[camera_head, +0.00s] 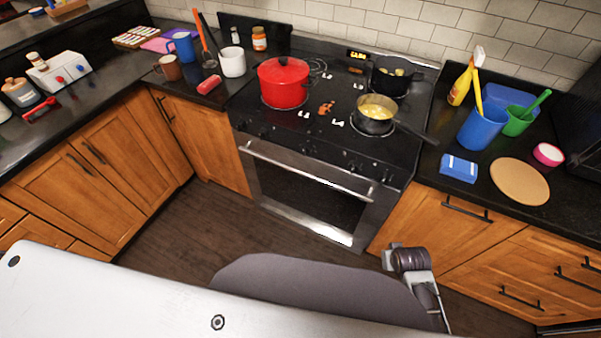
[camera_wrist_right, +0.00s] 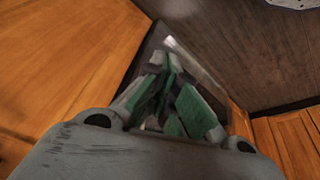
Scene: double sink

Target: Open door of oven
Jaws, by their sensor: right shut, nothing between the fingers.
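The oven stands under the black stovetop in the head view. Its door (camera_head: 307,199) has a dark window and a long silver handle bar (camera_head: 308,170) across the top. The door looks shut. My right gripper (camera_wrist_right: 170,62) shows in the right wrist view with green-padded fingers drawn together and nothing between them. Behind the fingers is a dark surface with a pale edge; I cannot tell for sure that it is the oven. In the head view part of my right arm shows in front of the right-hand cabinets, right of the oven. My left gripper is out of view.
A red pot (camera_head: 283,84), a pan with a handle (camera_head: 374,118) and a black pot (camera_head: 391,77) stand on the stovetop. Wooden cabinets (camera_head: 441,231) with dark handles flank the oven. The wooden floor (camera_head: 215,225) before the oven has free room.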

